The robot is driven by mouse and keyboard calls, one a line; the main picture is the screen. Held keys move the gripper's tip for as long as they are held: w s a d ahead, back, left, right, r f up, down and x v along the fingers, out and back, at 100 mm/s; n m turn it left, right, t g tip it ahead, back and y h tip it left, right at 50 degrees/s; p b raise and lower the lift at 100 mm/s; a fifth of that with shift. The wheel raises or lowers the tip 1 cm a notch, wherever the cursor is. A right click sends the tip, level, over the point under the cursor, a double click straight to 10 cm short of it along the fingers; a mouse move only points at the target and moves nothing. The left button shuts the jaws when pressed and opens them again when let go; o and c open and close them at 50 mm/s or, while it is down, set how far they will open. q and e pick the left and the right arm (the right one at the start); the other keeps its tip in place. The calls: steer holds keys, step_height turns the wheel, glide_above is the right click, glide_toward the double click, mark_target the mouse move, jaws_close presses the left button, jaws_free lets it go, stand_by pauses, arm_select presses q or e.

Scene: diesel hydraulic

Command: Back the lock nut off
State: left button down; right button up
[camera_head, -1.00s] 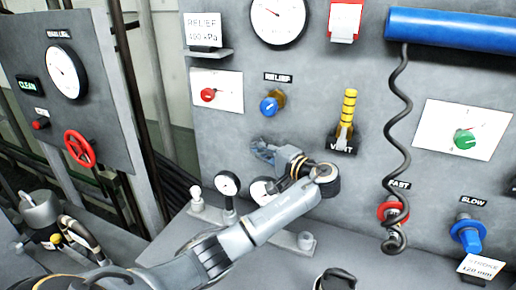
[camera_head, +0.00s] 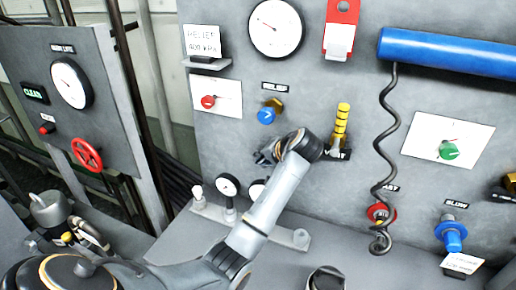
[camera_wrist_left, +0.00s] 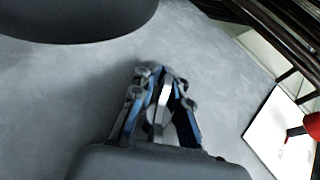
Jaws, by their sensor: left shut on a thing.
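A brass nut (camera_head: 275,104) sits behind the blue knob (camera_head: 266,116) under the RELIEF label on the grey panel. I take this brass piece for the lock nut. My left gripper (camera_head: 264,156) is in front of the panel, below the blue knob and apart from it. In the left wrist view its fingers (camera_wrist_left: 160,95) are close together around a thin, pale metal piece (camera_wrist_left: 165,95). What this piece is cannot be told. The brass nut is not clearly visible in the wrist view. My right gripper is not in view.
A yellow vent lever (camera_head: 342,122) stands right of the gripper. Small gauges (camera_head: 228,186) stand on a rail below it. A black coiled hose (camera_head: 388,140) hangs from a blue cylinder (camera_head: 455,54) at the right. A red handwheel (camera_head: 87,154) is on the left panel.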

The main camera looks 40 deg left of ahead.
arm_select(q)
steer(key=shift+w+d+f+n+t+h+p, duration=0.1)
steer(key=shift+d+n+t+h+p, duration=0.15)
steer(key=shift+h+p, duration=0.9)
steer(key=shift+w+d+f+n+t+h+p, duration=0.15)
steer(key=shift+d+n+h+p, duration=0.15)
steer(key=shift+h+p, duration=0.85)
steer(key=shift+y, duration=0.3)
steer(key=shift+r, duration=0.1)
steer(key=c, duration=1.5)
jaws_free()
steer(key=shift+d, duration=0.1)
